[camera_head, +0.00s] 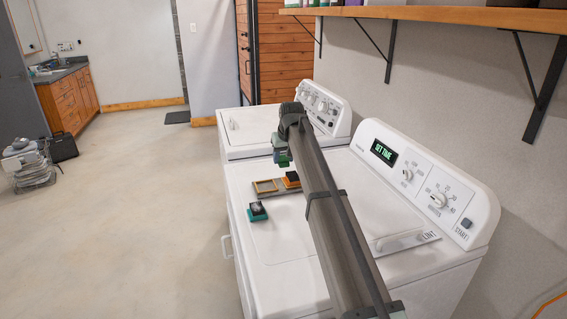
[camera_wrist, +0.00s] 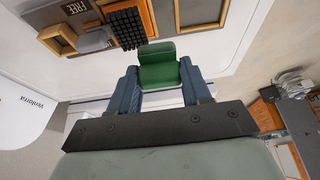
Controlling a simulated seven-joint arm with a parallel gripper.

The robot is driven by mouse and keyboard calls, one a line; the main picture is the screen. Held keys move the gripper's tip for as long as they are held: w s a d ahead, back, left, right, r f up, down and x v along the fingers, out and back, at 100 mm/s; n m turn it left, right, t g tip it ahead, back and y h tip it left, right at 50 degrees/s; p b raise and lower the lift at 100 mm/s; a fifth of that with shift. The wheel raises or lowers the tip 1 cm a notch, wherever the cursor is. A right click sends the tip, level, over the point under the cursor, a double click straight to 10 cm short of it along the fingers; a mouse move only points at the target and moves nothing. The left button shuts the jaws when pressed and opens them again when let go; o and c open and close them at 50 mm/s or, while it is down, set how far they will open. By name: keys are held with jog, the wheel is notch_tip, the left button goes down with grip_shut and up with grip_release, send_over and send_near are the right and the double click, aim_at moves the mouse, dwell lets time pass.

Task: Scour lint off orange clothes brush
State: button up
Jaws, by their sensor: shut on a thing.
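The orange clothes brush (camera_head: 291,180) lies on top of the near white machine, at the right end of a shallow wood-edged tray (camera_head: 267,187). Its black bristles face up; in the wrist view its bristle block (camera_wrist: 125,28) is at the top, left of centre. Lint is too small to make out. My gripper (camera_wrist: 160,75) is shut on a green block-like tool (camera_wrist: 160,68), whose full shape I cannot tell. In the head view the gripper (camera_head: 282,153) is above the far edge of the machine top, just beyond the brush, with no clear contact.
A teal brush with a dark top (camera_head: 257,214) stands on the machine top, nearer the front edge. A second white machine (camera_head: 247,131) stands behind. Control panels (camera_head: 425,180) rise along the right, below a wooden shelf (camera_head: 450,15). The machine top between panel and brushes is partly hidden by my arm.

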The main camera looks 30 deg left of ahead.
jog(key=shift+r, duration=0.7)
jog(key=shift+r, duration=0.1)
jog(key=shift+r, duration=1.4)
